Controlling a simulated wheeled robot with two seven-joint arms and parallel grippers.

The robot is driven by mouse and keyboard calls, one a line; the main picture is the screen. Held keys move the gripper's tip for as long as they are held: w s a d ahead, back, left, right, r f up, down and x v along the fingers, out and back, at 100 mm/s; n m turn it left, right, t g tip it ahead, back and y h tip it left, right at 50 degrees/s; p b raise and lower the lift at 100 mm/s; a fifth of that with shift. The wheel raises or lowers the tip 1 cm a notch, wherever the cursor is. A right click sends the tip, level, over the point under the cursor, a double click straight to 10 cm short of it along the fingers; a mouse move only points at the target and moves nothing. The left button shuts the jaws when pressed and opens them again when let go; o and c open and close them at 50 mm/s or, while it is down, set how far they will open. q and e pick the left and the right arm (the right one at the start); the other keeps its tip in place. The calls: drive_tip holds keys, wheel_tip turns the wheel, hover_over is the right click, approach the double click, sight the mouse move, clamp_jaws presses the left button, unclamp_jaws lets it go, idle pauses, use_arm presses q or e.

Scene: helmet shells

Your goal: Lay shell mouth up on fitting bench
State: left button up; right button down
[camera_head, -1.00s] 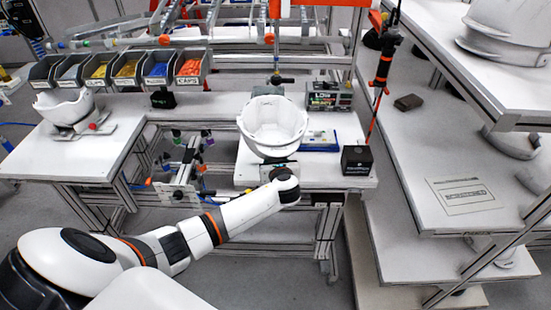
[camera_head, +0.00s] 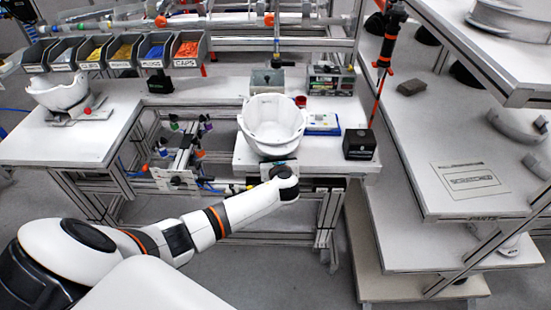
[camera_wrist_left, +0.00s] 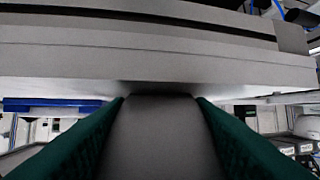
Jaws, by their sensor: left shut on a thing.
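A white helmet shell (camera_head: 271,125) shows in the head view over the front of the middle bench (camera_head: 330,165), its open mouth facing up. My left arm reaches it from the lower left. My left gripper (camera_head: 279,168) is low at the shell's near side and mostly hidden in the head view. In the left wrist view its green finger pads (camera_wrist_left: 155,100) are closed on a grey-looking part of the shell (camera_wrist_left: 160,135). I cannot tell whether the shell's underside touches the bench top. My right gripper is not in view.
A black box (camera_head: 359,144), a blue-and-white case (camera_head: 322,123) and a grey bin (camera_head: 267,81) stand around the shell. Another white shell (camera_head: 60,92) sits on the left bench (camera_head: 75,142). Parts bins (camera_head: 120,52) line the back. A multi-level rack (camera_head: 470,170) is at right.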

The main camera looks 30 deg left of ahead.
use_arm(q)
drive_tip(key=o, duration=1.3)
drive_tip(key=b+v, duration=0.2)
drive_tip(key=v, duration=1)
drive_tip(key=shift+d, duration=0.1)
